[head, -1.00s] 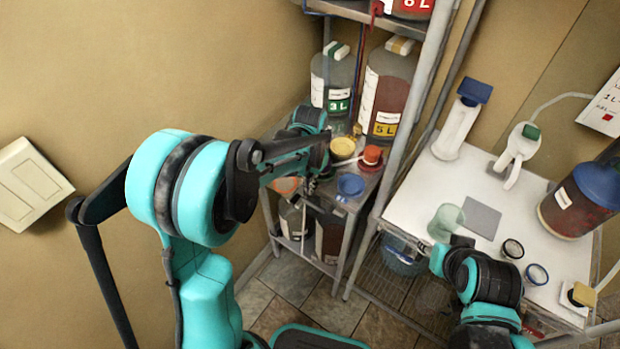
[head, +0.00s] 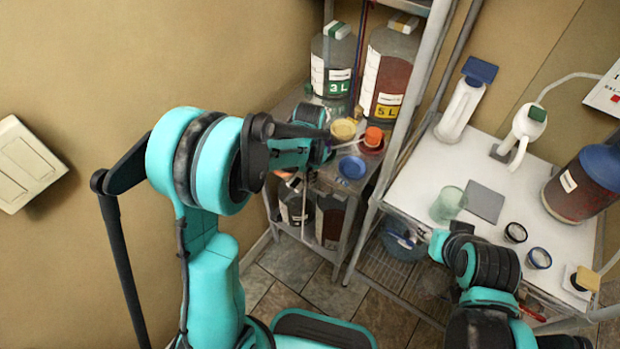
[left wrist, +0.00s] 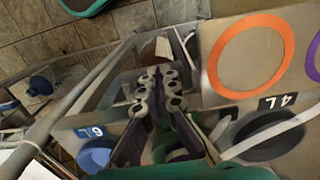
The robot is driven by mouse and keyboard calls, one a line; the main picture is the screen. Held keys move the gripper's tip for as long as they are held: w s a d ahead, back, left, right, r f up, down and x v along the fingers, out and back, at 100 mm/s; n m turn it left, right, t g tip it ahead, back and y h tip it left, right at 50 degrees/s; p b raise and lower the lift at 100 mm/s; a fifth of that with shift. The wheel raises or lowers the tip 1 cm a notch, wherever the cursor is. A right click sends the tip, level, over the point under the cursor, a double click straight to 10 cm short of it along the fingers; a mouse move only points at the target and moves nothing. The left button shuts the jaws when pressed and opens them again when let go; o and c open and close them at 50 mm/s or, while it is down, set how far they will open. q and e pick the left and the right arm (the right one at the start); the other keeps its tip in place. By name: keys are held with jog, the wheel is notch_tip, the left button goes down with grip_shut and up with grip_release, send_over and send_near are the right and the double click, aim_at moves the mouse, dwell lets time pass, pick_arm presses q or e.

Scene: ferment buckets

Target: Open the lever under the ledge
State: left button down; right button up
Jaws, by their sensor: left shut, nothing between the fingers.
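The ledge (head: 320,190) is the grey metal shelf top in the corner, left of the upright post. My left arm reaches in over its left part. In the left wrist view, my left gripper (left wrist: 160,80) is shut and empty, its dark fingers together near the shelf edge. A grey panel with an orange ring (left wrist: 265,55) is just right of the fingers. A blue cap (left wrist: 95,157) by a 6 L tag and a black cap (left wrist: 270,132) by a 4 L tag are lower down. I cannot pick out the lever. My right gripper (head: 437,245) is by the white table's edge; its fingers are unclear.
On the ledge are a yellow cup (head: 343,129), an orange-topped cup (head: 372,139), a blue cup (head: 352,168) and large 3 L (head: 335,60) and 5 L (head: 388,75) bottles. Jugs (head: 330,217) stand below. The white table (head: 425,180) is right of the post.

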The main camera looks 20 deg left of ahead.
pick_arm(q)
jog(key=shift+w+a+f+b, duration=0.1)
jog(key=shift+a+f+b, duration=0.2)
jog(key=shift+f+b, duration=0.15)
dwell(0.5)
jog(key=shift+w+a+f+b, duration=0.1)
jog(key=shift+a+f+b, duration=0.1)
jog(key=shift+f+b, duration=0.2)
jog(key=shift+a+f+b, duration=0.15)
jog(key=shift+f+b, duration=0.1)
jog(key=shift+f, duration=0.25)
jog(key=shift+r+p, duration=0.55)
jog(key=shift+r, duration=0.25)
notch_tip(320, 180, up, 12)
dwell(0.6)
